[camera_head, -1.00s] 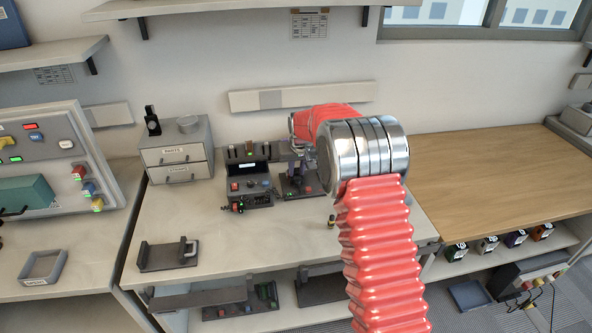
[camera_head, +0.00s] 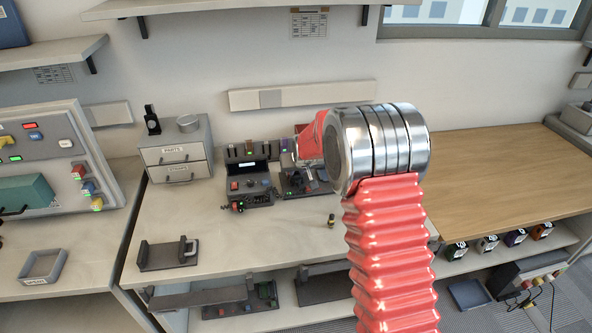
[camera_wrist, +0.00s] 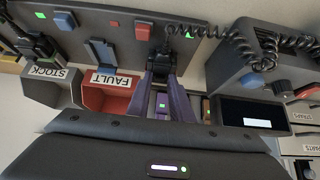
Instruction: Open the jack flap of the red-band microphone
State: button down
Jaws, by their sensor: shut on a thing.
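In the wrist view my gripper (camera_wrist: 160,74) reaches up the middle with two purple-grey fingers. They are close together at the tips, shut on a small dark part (camera_wrist: 158,60) in front of a dark panel (camera_wrist: 102,22). I cannot tell whether this part is the microphone or its jack flap, and I see no red band. A small green light (camera_wrist: 162,103) shows between the fingers. In the head view my arm's metal joint hides most of the gripper, over a dark stand (camera_head: 297,184) on the bench.
The wrist view shows a red FAULT bin (camera_wrist: 106,98) and a grey STOCK bin (camera_wrist: 50,84) left of the fingers. A coiled cord (camera_wrist: 262,60) and a box with a display (camera_wrist: 250,112) are to the right. In the head view a drawer unit (camera_head: 176,160) stands left.

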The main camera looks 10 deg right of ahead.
jog(key=shift+s+f+t, duration=0.1)
jog(key=shift+s+t, duration=0.3)
jog(key=shift+t, duration=0.55)
jog(key=shift+s+f+t, duration=0.1)
jog(key=shift+s+t, duration=0.25)
jog(key=shift+t, duration=0.6)
jog(key=shift+s+f+t, duration=0.2)
jog(key=shift+s+t, duration=0.05)
jog(key=shift+t, duration=0.65)
jog(key=shift+s+f+t, duration=0.15)
jog(key=shift+s+t, duration=0.1)
jog(key=shift+t, duration=0.65)
jog(key=shift+s+t, duration=0.1)
jog(key=shift+t, duration=0.2)
jog(key=c, duration=1.8)
grip_release()
jog(key=shift+o, duration=0.2)
jog(key=shift+r, duration=0.1)
jog(key=v, duration=1.3)
jog(key=shift+s, duration=0.35)
